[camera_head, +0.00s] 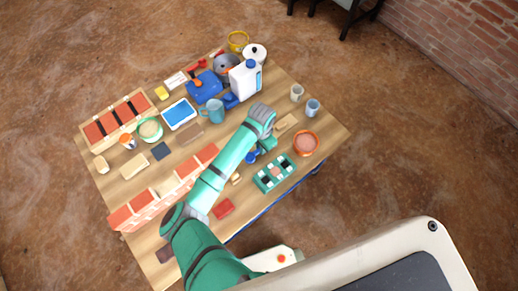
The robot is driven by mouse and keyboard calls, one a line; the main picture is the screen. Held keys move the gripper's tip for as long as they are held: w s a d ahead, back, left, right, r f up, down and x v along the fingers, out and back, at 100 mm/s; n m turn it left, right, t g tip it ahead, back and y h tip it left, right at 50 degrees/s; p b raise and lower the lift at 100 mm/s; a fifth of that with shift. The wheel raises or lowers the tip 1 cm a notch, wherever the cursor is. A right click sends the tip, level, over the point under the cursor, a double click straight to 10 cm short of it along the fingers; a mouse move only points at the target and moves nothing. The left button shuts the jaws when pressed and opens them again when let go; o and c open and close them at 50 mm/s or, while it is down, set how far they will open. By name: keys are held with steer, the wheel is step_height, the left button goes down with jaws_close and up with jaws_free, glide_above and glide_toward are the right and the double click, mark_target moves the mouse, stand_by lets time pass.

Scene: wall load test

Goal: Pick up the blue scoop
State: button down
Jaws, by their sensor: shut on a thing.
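The blue scoop (251,157) shows as a small blue shape right at my gripper, over the right half of the wooden table. My gripper (259,151) points down there at the end of the green arm and is shut on the scoop. The wrist and arm hide most of the fingers and part of the scoop. I cannot tell whether the scoop still touches the table.
A green tray (274,173) with dark and light pieces and an orange bowl (306,143) stand close on the right. A brick row (160,196) lies left of my arm.

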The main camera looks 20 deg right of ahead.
steer(key=shift+r, duration=0.4)
step_height(320, 180, up, 2)
steer(key=shift+r, duration=0.1)
steer(key=s+d+r, duration=0.2)
steer(key=s+r, duration=0.8)
steer(key=s, duration=0.4)
steer(key=shift+d, duration=0.25)
steer(key=shift+w, duration=0.1)
